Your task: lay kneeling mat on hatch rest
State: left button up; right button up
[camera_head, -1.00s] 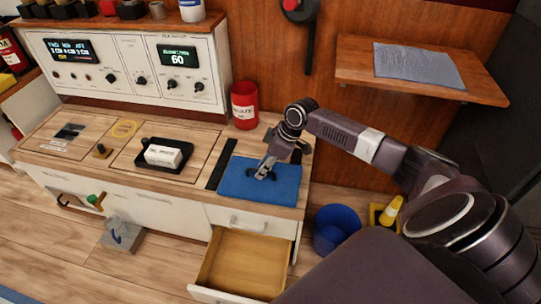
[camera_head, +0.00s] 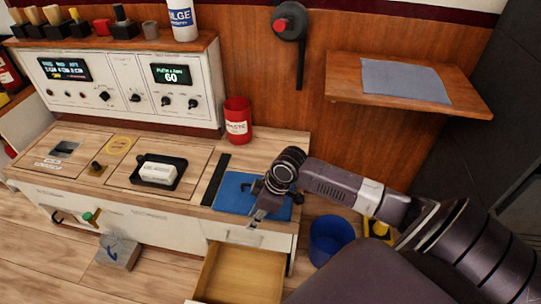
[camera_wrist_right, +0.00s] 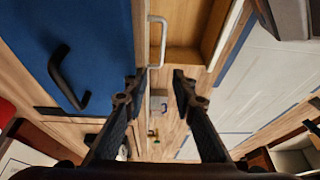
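A blue mat (camera_head: 231,194) lies flat on the right end of the wooden counter, partly hidden by my right arm. In the right wrist view the blue mat (camera_wrist_right: 45,35) fills the upper left and bears a black curved handle (camera_wrist_right: 65,80). My right gripper (camera_head: 253,221) is at the mat's front right, by the counter's front edge above the drawers. In the wrist view my right gripper (camera_wrist_right: 158,84) is open and empty, beside the mat and apart from the handle. I cannot tell for sure which surface is the hatch rest. My left gripper is out of view.
An open wooden drawer (camera_head: 240,274) juts out below the counter. A red canister (camera_head: 238,122) stands behind the mat, and a black tray with a white block (camera_head: 158,172) lies left. A wall shelf (camera_head: 340,88) bears a grey-blue sheet (camera_head: 405,80). A blue bucket (camera_head: 331,240) stands right.

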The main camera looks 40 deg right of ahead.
jog(key=s+a+f+m, duration=0.3)
jog(key=s+a+f, duration=0.3)
jog(key=s+a, duration=0.35)
jog(key=s+d+f+m+h, duration=0.1)
jog(key=s+f+m+h, duration=0.1)
jog(key=s, duration=0.6)
jog(key=shift+s+m+h, duration=0.25)
jog(key=shift+m+h, duration=0.15)
jog(key=shift+m, duration=0.2)
jog(key=shift+d+f, duration=0.1)
